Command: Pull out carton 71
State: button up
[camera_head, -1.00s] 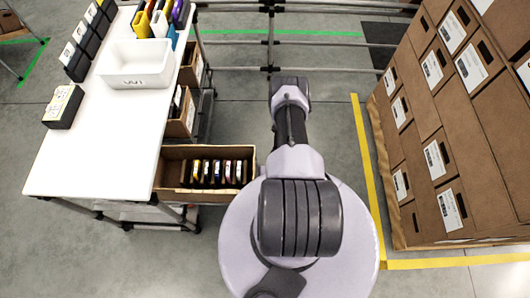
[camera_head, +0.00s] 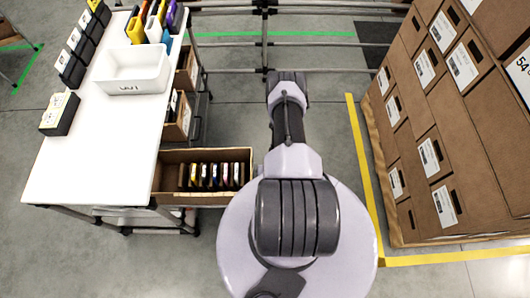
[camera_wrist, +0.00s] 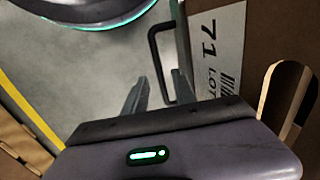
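The carton with the label reading 71 LOT (camera_wrist: 216,50) shows in the wrist view, its brown face (camera_wrist: 277,35) filling the upper right. A rounded hand hole (camera_wrist: 290,95) with a pale cut edge lies at the right. My gripper (camera_wrist: 160,85) appears open, its two grey fingers apart at the left of the label. It does not visibly hold the carton. A dark handle-shaped bar (camera_wrist: 155,58) shows by the fingers; I cannot tell what it belongs to. In the head view, the 71 number is not readable and my gripper is hidden.
In the head view, stacked cartons (camera_head: 470,130) stand at the right behind a yellow floor line (camera_head: 363,170). A white table (camera_head: 100,150) with a white bin (camera_head: 132,70) is at the left. An open carton (camera_head: 203,157) of small packs sits beside it.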

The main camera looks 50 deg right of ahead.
notch_tip(320, 180, up, 15)
jog(key=s+d+p, duration=0.1)
jog(key=s+p, duration=0.1)
jog(key=p, duration=0.3)
jog(key=shift+d+f, duration=0.2)
jog(key=shift+d, duration=0.15)
